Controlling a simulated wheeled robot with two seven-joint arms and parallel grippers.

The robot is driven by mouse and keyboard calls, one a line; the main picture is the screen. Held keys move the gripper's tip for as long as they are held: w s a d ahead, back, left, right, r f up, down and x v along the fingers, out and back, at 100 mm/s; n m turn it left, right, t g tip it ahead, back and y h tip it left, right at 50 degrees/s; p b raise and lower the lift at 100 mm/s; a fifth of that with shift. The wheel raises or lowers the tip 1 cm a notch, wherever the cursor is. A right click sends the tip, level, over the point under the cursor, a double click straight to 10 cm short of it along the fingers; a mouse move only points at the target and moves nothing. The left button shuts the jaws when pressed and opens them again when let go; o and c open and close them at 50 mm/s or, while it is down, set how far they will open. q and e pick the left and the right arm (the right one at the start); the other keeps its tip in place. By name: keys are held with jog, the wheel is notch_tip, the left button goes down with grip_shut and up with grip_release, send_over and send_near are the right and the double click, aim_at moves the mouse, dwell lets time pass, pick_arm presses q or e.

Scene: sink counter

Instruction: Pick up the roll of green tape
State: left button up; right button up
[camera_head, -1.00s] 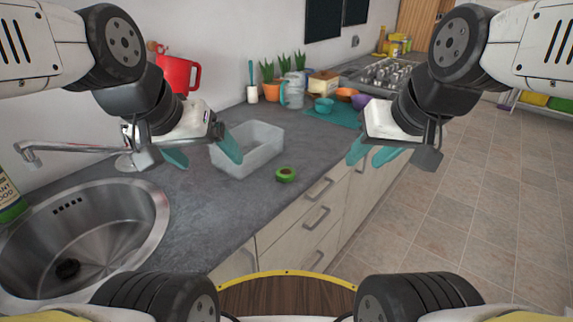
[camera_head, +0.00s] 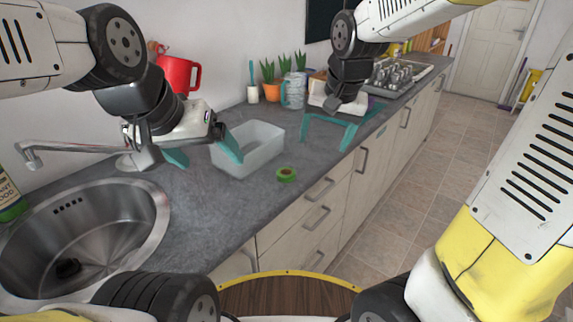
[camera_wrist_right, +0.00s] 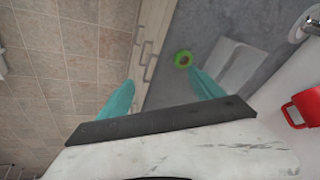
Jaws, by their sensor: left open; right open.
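The roll of green tape (camera_head: 286,174) lies flat on the grey counter near its front edge, just right of a clear plastic container. It also shows in the right wrist view (camera_wrist_right: 183,59), beyond and between the fingers, closer to the right-hand finger. My right gripper (camera_head: 325,145) is open and empty above the counter, farther back and to the right of the tape. Its teal fingers also show in the right wrist view (camera_wrist_right: 160,95). My left gripper (camera_head: 208,158) is open and empty, left of the tape by the clear container.
The clear container (camera_head: 248,150) stands left of the tape. The sink (camera_head: 85,235) and faucet (camera_head: 75,148) are at the left. A red jug (camera_head: 178,74), potted plants (camera_head: 270,88) and a watering can (camera_head: 293,90) line the wall. Counter around the tape is clear.

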jog(key=m+g+h, duration=0.1)
jog(key=m+h, duration=0.1)
send_near(286, 169)
jog(key=s, duration=0.2)
jog(key=x, duration=0.8)
jog(key=shift+w+f, duration=0.15)
jog(key=c, duration=1.4)
jog(key=shift+c, duration=0.2)
